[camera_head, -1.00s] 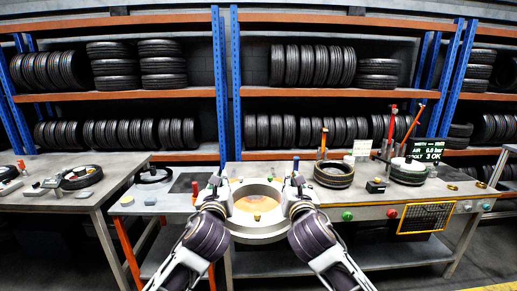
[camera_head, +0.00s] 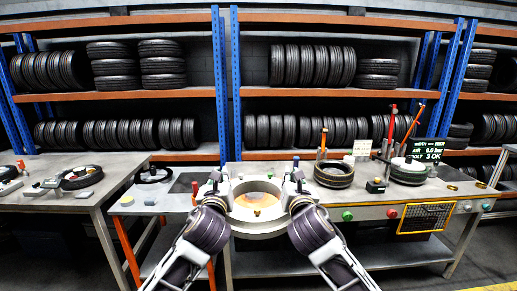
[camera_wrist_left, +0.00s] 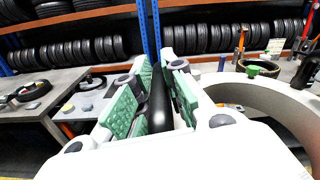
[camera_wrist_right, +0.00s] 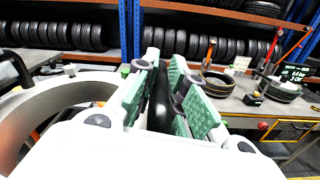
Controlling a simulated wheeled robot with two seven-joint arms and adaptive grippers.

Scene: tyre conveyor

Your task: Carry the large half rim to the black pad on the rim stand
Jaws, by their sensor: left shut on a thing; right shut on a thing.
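The large half rim (camera_head: 257,229), a pale wide ring, is held level between my two grippers in front of the bench, in the head view. My left gripper (camera_head: 214,186) is at its left side and my right gripper (camera_head: 296,186) at its right side. In each wrist view the green-padded jaws are closed around a black bar (camera_wrist_left: 158,105) beside the ring. The ring shows at right in the left wrist view (camera_wrist_left: 268,92) and at left in the right wrist view (camera_wrist_right: 45,88). I cannot clearly pick out the black pad; a dark square (camera_head: 188,183) lies on the left bench part.
Tyres (camera_head: 333,174) and a tool stand with upright red and orange handles are on the right bench (camera_head: 375,199). A black ring (camera_head: 153,175) is on the bench at left. A left table (camera_head: 45,200) carries small parts. Tyre shelves stand behind.

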